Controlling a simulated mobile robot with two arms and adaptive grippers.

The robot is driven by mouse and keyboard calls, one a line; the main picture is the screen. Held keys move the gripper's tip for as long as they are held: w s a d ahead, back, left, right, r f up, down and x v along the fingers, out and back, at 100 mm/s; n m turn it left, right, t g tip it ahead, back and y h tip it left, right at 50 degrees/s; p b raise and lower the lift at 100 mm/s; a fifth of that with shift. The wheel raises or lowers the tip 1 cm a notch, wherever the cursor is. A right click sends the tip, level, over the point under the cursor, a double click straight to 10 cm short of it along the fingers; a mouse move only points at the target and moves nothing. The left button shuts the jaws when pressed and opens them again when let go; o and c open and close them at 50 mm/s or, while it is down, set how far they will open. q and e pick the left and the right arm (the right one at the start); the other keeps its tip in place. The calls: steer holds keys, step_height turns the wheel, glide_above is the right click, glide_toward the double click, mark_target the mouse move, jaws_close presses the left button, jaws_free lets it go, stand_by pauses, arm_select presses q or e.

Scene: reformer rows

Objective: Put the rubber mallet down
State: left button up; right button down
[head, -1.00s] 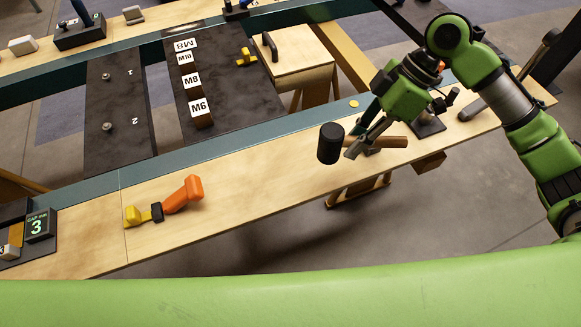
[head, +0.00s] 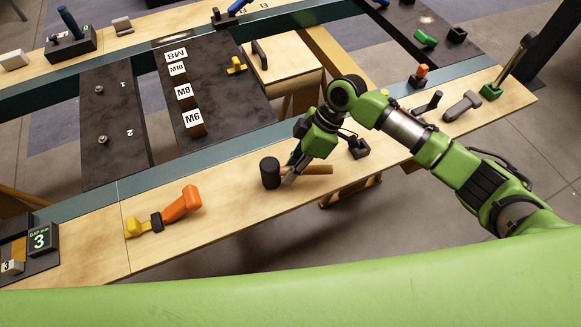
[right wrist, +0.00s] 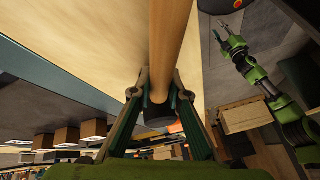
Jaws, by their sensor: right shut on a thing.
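The rubber mallet has a black head (head: 270,172) and a wooden handle (head: 320,169). My right gripper (head: 290,177) is shut on the handle close to the head. The mallet is low over the middle of the near wooden bench (head: 235,205); whether it touches the wood I cannot tell. In the right wrist view the handle (right wrist: 172,40) runs between the fingers, with the dark head (right wrist: 158,114) partly hidden behind them. A green arm in that view, apparently my left one, ends in a small gripper (right wrist: 219,32) whose jaws are too small to read.
An orange and yellow tool (head: 170,211) lies left of the mallet. A dark block (head: 358,148), a grey hammer-like tool (head: 462,106) and a green holder (head: 490,92) stand to the right. Bare wood lies between the orange tool and the mallet head. The bench's front edge is close.

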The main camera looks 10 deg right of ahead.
steer(key=shift+f, duration=0.15)
steer(key=c, duration=1.9)
jaws_free()
steer(key=b+v, duration=0.2)
steer(key=v, duration=1)
